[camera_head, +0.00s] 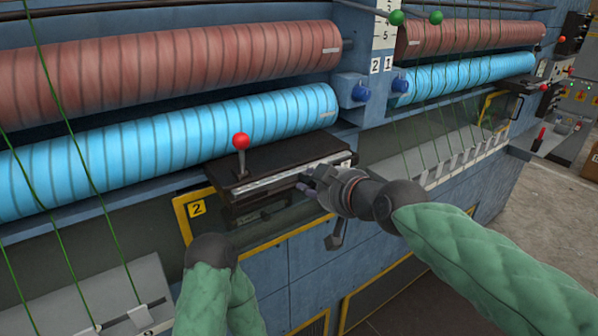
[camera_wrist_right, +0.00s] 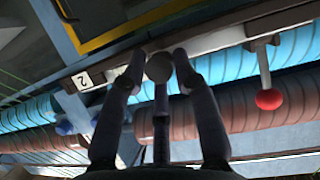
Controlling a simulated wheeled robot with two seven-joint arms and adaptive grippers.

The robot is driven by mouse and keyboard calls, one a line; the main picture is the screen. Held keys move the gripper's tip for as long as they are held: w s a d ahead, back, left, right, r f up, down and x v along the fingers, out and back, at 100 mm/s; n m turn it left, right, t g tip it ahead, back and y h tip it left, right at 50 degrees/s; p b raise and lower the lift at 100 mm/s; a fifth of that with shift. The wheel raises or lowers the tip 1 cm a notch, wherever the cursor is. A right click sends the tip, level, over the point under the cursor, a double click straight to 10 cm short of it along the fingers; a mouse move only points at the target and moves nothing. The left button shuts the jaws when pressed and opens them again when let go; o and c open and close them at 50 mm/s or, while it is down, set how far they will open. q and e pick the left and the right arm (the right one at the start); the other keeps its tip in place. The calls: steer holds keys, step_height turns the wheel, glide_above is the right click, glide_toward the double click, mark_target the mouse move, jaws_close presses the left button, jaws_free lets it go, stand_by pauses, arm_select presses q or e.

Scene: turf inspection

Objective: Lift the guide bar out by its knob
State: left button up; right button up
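The guide bar (camera_head: 270,180) appears to be the silver strip along the front of a black box; it also shows in the right wrist view (camera_wrist_right: 212,41). A round grey knob (camera_wrist_right: 159,67) lies between the fingers of my right gripper (camera_wrist_right: 159,56) in the wrist view. In the head view my right gripper (camera_head: 322,207) is at the bar's right part, its lower finger spread well away from the others. It looks open around the knob; contact cannot be told. The knob is hidden in the head view. My left arm enters at the bottom; its gripper is out of sight.
A lever with a red ball (camera_head: 241,141) stands up from the black box (camera_head: 222,168), left of my right gripper. Blue rollers (camera_head: 180,143) and brown rollers (camera_head: 170,65) run behind. Green threads hang in front. A yellow-edged frame marked 2 (camera_head: 183,222) is below.

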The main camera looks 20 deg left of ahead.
jaws_close()
steer(key=shift+r, duration=0.1)
